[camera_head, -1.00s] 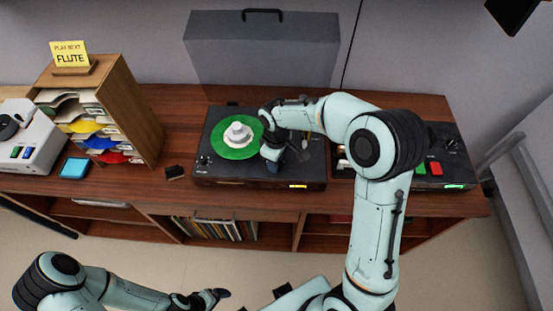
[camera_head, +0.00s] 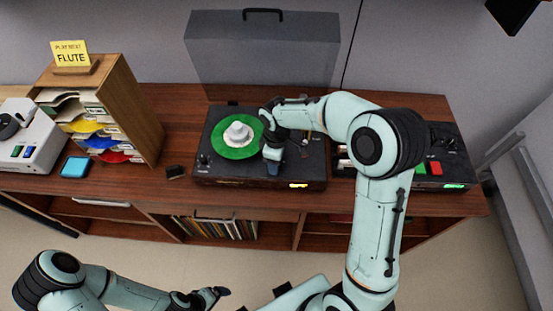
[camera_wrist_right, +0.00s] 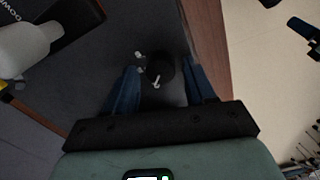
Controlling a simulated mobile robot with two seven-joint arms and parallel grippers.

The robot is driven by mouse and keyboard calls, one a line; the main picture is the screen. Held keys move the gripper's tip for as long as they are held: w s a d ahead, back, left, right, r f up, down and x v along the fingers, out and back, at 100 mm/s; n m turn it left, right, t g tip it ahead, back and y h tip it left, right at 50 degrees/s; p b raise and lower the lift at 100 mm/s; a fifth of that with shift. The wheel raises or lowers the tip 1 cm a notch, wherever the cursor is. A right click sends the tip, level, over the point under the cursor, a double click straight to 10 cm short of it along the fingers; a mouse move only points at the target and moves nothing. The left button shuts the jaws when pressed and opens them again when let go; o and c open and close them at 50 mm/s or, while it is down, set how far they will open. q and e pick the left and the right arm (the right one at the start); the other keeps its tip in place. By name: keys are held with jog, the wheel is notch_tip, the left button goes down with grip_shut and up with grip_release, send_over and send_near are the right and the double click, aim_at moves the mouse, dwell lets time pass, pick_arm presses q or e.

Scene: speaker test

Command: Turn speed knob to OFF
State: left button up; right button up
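The turntable (camera_head: 215,183) stands on the wooden cabinet with a green record (camera_head: 225,142) and a white stepped piece on its centre. My right gripper (camera_head: 273,167) is low over the turntable's front right part, pointing down. In the right wrist view my right gripper (camera_wrist_right: 160,90) is open, its blue fingers on either side of a dark round knob (camera_wrist_right: 160,67) with small white marks, with gaps visible. In the head view the gripper hides that knob. Another small knob (camera_head: 204,160) is at the turntable's left; its label is unreadable. My left gripper (camera_head: 208,298) is low, away from the cabinet.
A dark unit (camera_head: 455,172) with green and red buttons is right of the turntable, partly behind my right arm. The grey lid (camera_head: 262,55) is raised behind.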

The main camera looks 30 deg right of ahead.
jog(key=shift+r, duration=0.1)
pick_arm(q)
jog(key=shift+w+r+p, duration=0.6)
jog(key=shift+w+r, duration=0.1)
jog(key=shift+r, duration=0.1)
pick_arm(e)
notch_tip(320, 180, up, 13)
pick_arm(q)
jog(key=shift+s, duration=0.15)
pick_arm(e)
jog(key=shift+s, duration=0.1)
